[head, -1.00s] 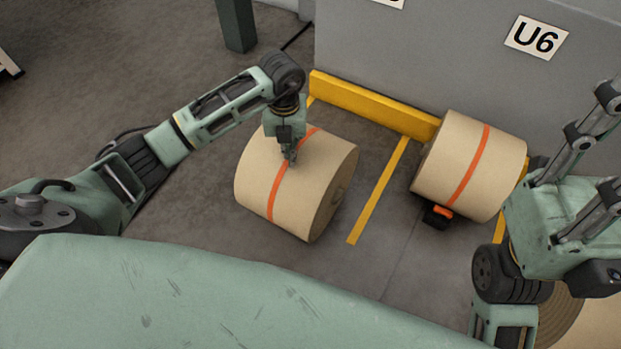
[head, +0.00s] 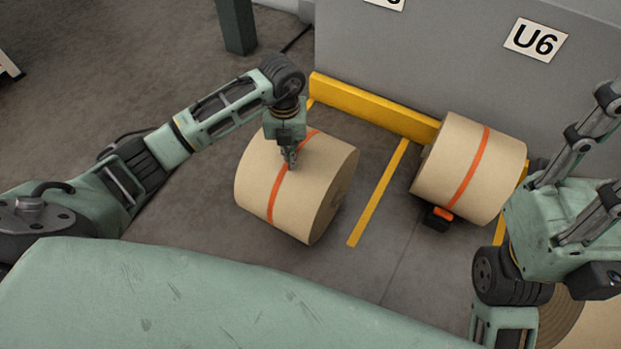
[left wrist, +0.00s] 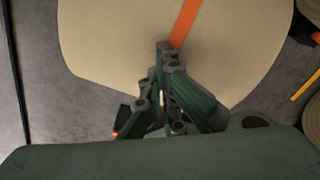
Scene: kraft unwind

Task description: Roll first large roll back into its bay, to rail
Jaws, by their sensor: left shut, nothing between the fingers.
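A large kraft roll (head: 310,185) with an orange stripe lies on its side on the floor, left of a yellow floor line. A yellow rail (head: 365,104) runs along the foot of the grey wall behind it, with a strip of floor between. My left gripper (head: 290,165) is shut and empty, its fingertips at the roll's upper surface beside the orange stripe; I cannot tell whether they touch. In the left wrist view the roll (left wrist: 110,35) fills the top, with the shut fingers in front of it. My right gripper is not in view.
A second striped roll (head: 455,165) lies in the bay to the right, close to the rail, with a black and orange chock (head: 438,217) at its near side. A yellow floor line (head: 378,192) parts the bays. Part of another roll (head: 562,318) shows at lower right.

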